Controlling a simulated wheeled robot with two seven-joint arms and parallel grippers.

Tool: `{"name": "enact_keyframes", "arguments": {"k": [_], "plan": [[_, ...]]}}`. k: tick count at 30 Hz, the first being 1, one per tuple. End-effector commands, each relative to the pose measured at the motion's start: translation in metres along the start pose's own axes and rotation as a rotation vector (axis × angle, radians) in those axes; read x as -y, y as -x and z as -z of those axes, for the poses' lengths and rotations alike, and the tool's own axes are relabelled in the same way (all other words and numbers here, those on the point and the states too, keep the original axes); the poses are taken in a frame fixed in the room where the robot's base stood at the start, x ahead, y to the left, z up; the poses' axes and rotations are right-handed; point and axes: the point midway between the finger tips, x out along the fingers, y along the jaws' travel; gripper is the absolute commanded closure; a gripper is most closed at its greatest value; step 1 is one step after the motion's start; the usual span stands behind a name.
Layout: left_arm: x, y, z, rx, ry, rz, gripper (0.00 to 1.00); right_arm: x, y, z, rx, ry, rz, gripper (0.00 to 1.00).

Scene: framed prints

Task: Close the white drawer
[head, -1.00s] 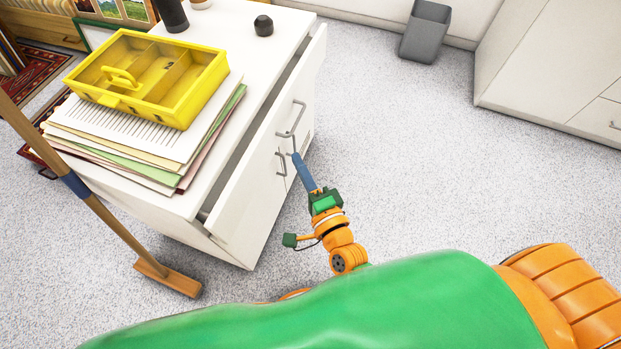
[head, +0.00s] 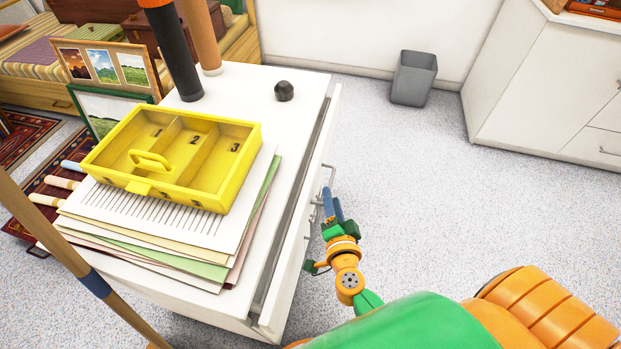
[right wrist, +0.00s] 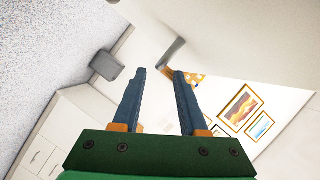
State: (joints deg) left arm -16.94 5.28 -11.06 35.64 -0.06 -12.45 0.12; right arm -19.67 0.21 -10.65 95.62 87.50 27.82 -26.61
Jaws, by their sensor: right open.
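The white drawer (head: 299,232) is in the top of a white cabinet, on its right side in the head view. It stands slightly open, with a narrow dark gap behind its front. Its grey bar handle (head: 328,177) sticks out to the right. My right gripper (head: 332,203) is open beside the drawer front, its blue fingers close to the handle; I cannot tell if they touch. In the right wrist view, the gripper (right wrist: 157,72) shows its two fingers apart with nothing between them. My left gripper is not in view.
On the cabinet top are a yellow divided box (head: 180,155) on papers (head: 150,232), a dark knob-like object (head: 284,91) and two tall cylinders. A wooden pole (head: 50,225) stands at the left. A grey bin (head: 413,78) is at the back; the floor right of the cabinet is clear.

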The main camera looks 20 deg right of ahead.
Motion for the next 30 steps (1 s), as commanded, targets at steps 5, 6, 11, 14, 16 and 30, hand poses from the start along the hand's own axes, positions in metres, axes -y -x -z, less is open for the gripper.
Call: {"name": "enact_keyframes", "arguments": {"k": [5, 6, 11, 14, 16, 30], "plan": [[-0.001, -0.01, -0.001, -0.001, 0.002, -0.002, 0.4, -0.001, -0.036, -0.001, -0.002, 0.002, 0.004, 0.58], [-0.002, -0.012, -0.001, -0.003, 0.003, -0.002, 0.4, -0.001, -0.044, -0.001, -0.002, 0.001, 0.004, 0.58], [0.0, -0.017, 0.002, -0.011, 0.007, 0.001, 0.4, -0.001, -0.064, -0.001, 0.0, 0.001, 0.003, 0.58], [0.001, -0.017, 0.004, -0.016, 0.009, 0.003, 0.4, 0.001, -0.067, 0.0, 0.0, 0.002, 0.003, 0.58], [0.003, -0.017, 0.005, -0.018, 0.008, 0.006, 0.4, 0.001, -0.066, 0.0, 0.001, 0.002, 0.002, 0.58], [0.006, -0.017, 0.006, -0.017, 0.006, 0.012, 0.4, 0.001, -0.066, 0.0, 0.001, 0.001, 0.002, 1.0]]}}
